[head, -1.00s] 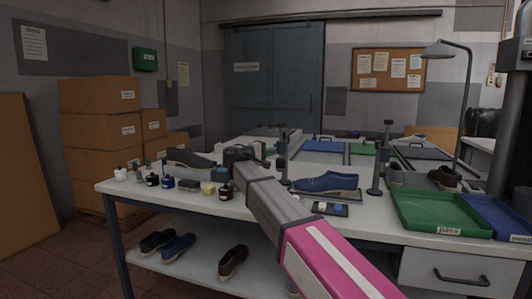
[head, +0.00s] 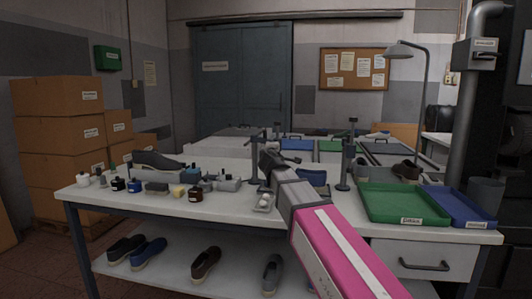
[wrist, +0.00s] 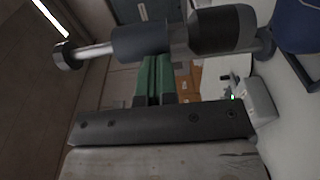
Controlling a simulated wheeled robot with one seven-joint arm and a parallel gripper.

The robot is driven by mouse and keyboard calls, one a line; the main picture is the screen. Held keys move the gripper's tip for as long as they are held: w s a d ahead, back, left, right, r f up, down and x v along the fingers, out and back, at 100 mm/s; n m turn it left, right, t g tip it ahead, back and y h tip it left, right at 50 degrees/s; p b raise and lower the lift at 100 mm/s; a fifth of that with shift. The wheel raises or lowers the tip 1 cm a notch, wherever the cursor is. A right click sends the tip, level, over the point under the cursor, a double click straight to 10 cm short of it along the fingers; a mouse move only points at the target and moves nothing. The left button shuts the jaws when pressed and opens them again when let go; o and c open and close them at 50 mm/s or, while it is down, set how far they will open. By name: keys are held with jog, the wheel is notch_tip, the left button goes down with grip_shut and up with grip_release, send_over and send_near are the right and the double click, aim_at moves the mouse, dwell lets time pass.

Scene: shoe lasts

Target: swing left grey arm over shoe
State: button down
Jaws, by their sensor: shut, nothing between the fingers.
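The blue shoe (head: 312,178) lies on its stand on the table and is partly hidden by my arm in the head view. Its blue side also shows at the top right of the wrist view (wrist: 298,25). The left grey post with its arm (head: 253,160) stands left of the shoe. In the wrist view a grey post with dark collars (wrist: 140,42) crosses the top, close to my fingers. My gripper (head: 268,158) is just right of the left post in the head view. Its green fingers (wrist: 154,80) are together and empty. Contact with the post cannot be told.
A second grey post (head: 343,165) stands right of the shoe. Green (head: 403,218) and blue (head: 460,222) trays are on the right.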

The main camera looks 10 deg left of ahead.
jog(key=shift+w+d, duration=1.35)
jog(key=shift+d, duration=0.15)
